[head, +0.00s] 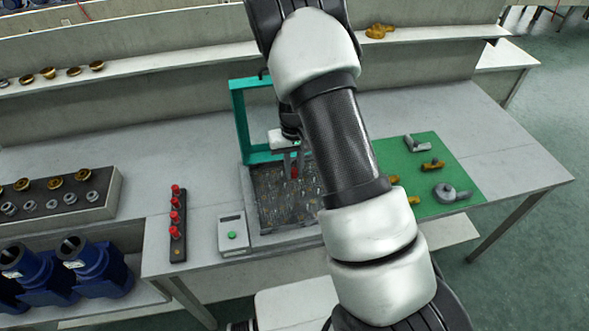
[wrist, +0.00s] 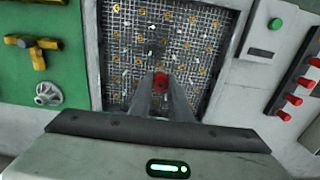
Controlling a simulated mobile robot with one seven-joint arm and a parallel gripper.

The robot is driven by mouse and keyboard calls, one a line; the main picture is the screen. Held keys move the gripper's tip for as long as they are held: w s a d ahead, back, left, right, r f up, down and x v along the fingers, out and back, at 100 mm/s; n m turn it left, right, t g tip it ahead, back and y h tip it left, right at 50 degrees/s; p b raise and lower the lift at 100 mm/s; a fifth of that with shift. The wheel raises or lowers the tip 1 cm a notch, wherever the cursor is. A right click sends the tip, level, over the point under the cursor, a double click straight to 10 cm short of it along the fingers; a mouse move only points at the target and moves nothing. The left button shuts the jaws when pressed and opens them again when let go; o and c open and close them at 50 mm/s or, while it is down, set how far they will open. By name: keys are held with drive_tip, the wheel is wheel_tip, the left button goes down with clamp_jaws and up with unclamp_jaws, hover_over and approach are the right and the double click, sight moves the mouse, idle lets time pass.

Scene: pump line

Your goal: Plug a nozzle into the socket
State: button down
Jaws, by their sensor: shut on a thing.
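My gripper (head: 293,168) hangs over the speckled grid panel, its two fingers shut on a red nozzle (head: 295,173). In the wrist view the gripper (wrist: 161,88) points at the panel with the red nozzle (wrist: 160,80) between its fingertips. The panel (head: 268,208), inside a grey frame, carries many small yellowish and pale fittings; it also fills the middle of the wrist view (wrist: 140,45). I cannot tell which spot is the socket, nor whether the nozzle touches the panel. Several more red nozzles (head: 176,204) stand in a dark rack (head: 179,252) at the left.
A teal frame (head: 238,105) rises behind the panel. A grey box with a green button (head: 232,236) stands left of it. A green mat (head: 430,150) with brass and grey parts lies right. Blue pump bodies (head: 95,265) sit lower left. My arm hides part of the table.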

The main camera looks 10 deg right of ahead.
drive_tip(key=b, duration=0.3)
hover_over(294, 192)
drive_tip(key=shift+f, duration=2.6)
drive_tip(key=shift+f+b, duration=0.45)
drive_tip(key=shift+f, duration=0.1)
drive_tip(key=shift+f+b, duration=0.3)
drive_tip(key=shift+b, duration=0.2)
drive_tip(key=c, duration=1.6)
unclamp_jaws()
drive_tip(key=shift+o, duration=0.2)
drive_tip(key=shift+r, duration=0.15)
drive_tip(key=shift+r+p, duration=1.7)
drive_tip(key=shift+r, duration=1.2)
wheel_tip(294, 192, up, 17)
drive_tip(key=shift+r+b, duration=0.2)
drive_tip(key=shift+b, duration=0.1)
